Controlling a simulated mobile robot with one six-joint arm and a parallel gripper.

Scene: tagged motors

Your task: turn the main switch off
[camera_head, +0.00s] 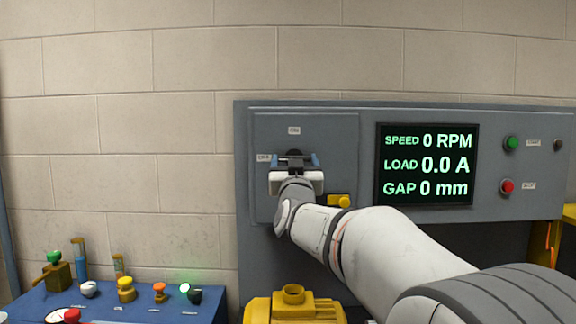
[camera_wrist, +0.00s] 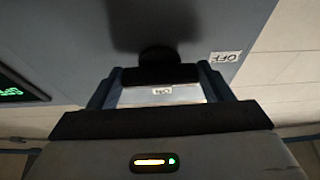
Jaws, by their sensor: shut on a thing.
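The main switch (camera_head: 294,153) is a dark handle on the grey panel door, partly hidden by my gripper. An ON label (camera_head: 294,130) is above it and an OFF label (camera_head: 263,157) is to its left. My gripper (camera_head: 295,161) is at the switch with its blue fingers on either side of the handle. In the wrist view, the black handle (camera_wrist: 160,75) lies crosswise between the fingers, in front of a round black hub (camera_wrist: 158,54). The OFF label also shows there (camera_wrist: 226,57). I cannot tell which label the handle points to.
The display (camera_head: 427,165) reads 0 RPM, 0.0 A and 0 mm. A yellow part (camera_head: 340,200) sits on the panel just below right of my gripper. Green (camera_head: 512,143) and red (camera_head: 507,186) buttons are farther right. A blue table (camera_head: 120,305) with several small items is lower left.

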